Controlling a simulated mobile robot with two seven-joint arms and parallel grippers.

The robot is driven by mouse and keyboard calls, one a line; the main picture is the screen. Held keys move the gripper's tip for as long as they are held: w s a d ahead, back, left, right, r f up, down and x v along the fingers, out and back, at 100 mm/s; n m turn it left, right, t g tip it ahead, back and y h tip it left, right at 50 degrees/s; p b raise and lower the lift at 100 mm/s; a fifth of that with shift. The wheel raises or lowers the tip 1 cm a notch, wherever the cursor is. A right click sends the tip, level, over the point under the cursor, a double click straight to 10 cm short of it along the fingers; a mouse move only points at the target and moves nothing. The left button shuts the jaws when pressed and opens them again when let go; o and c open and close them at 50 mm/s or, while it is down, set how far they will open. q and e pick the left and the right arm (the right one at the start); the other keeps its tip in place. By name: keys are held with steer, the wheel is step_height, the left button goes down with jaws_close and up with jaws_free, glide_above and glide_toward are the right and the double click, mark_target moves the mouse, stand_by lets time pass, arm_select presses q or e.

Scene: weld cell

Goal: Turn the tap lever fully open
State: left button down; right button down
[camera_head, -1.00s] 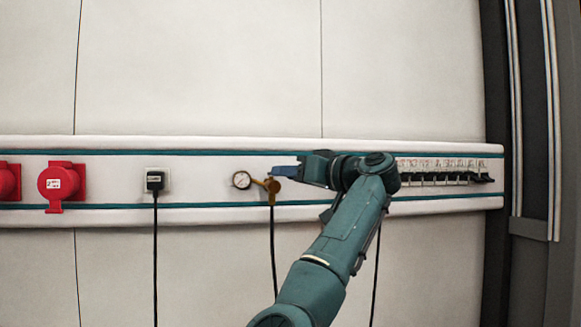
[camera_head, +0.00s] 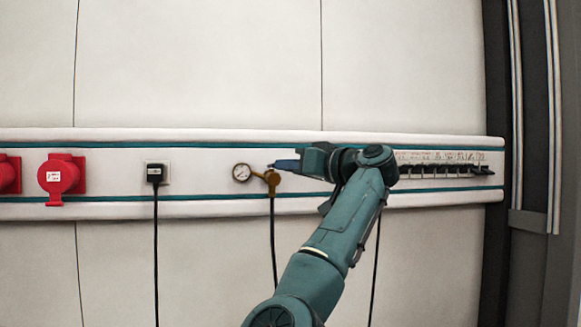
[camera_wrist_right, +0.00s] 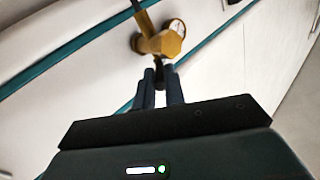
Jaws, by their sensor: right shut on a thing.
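The brass tap (camera_head: 272,180) sits on the wall rail, beside a round gauge (camera_head: 241,172) on its left. It also shows in the right wrist view (camera_wrist_right: 150,44), just past my fingertips. My right gripper (camera_head: 283,165) comes in from the right, just above the tap body. In the right wrist view its two dark fingers (camera_wrist_right: 159,80) are close together, shut on the tap lever. The lever is mostly hidden by the fingers, so its exact angle is hard to tell. My left gripper is not in view.
A black hose (camera_head: 273,240) hangs below the tap. A black plug (camera_head: 154,174) with its cable and red sockets (camera_head: 62,176) are to the left. A row of dark switches (camera_head: 440,170) lies right of my arm. The wall above the rail is clear.

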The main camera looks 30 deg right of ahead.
mark_target(273, 165)
steer(key=shift+s+a+f+m+t+h+b, duration=0.1)
steer(key=shift+a+f+m+t+h+b, duration=0.15)
steer(key=shift+m+h+b, duration=0.45)
steer(key=m+h, duration=0.1)
steer(key=h, duration=0.1)
steer(key=a+m+h+b, duration=0.1)
steer(key=h, duration=0.1)
steer(key=a+m+t+h, duration=0.1)
steer(key=m+h, duration=0.1)
steer(key=shift+s+r+h+b, duration=0.1)
steer(key=shift+r+h+b, duration=0.2)
steer(key=shift+r, duration=0.05)
steer(key=shift+a+m+h+p, duration=0.3)
steer(key=shift+m+h, duration=0.2)
steer(key=shift+h, duration=0.5)
steer(key=shift+a+m+g+h, duration=0.1)
steer(key=shift+m+g+h, duration=0.3)
steer(key=shift+h, duration=0.2)
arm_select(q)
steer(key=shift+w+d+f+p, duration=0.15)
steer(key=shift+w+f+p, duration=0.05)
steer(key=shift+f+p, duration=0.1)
arm_select(e)
steer(key=shift+a, duration=0.1)
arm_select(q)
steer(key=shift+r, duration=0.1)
arm_select(e)
steer(key=shift+h, duration=0.3)
